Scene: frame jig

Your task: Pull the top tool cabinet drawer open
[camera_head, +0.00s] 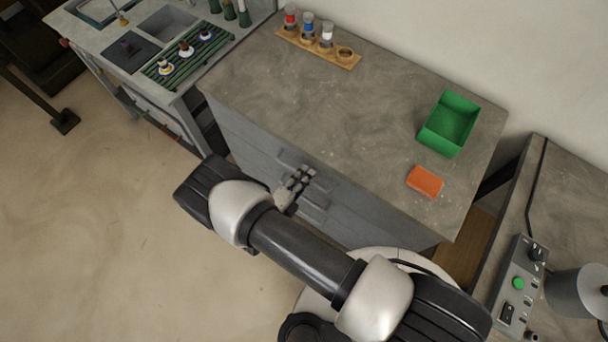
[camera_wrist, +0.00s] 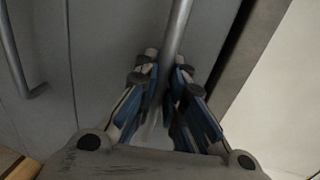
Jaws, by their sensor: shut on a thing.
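The grey tool cabinet (camera_head: 235,135) stands under a stone-like worktop, with its drawer fronts facing my arm. My gripper (camera_head: 299,176) is at the upper part of that front, just below the worktop edge. In the wrist view my gripper (camera_wrist: 166,75) is shut on a grey bar handle (camera_wrist: 178,25), which runs between its two blue-sided fingers. This is the top drawer's handle (camera_head: 287,160), partly hidden by the fingers in the head view. The top drawer looks flush with the cabinet, with no visible opening. A lower handle (camera_wrist: 14,60) shows at the left of the wrist view.
On the worktop (camera_head: 290,95) are a green bin (camera_head: 449,123), an orange block (camera_head: 425,182) and a wooden holder (camera_head: 318,48) with small containers. A side bench with a control box (camera_head: 517,284) stands at right. The floor (camera_head: 100,240) left of my arm is clear.

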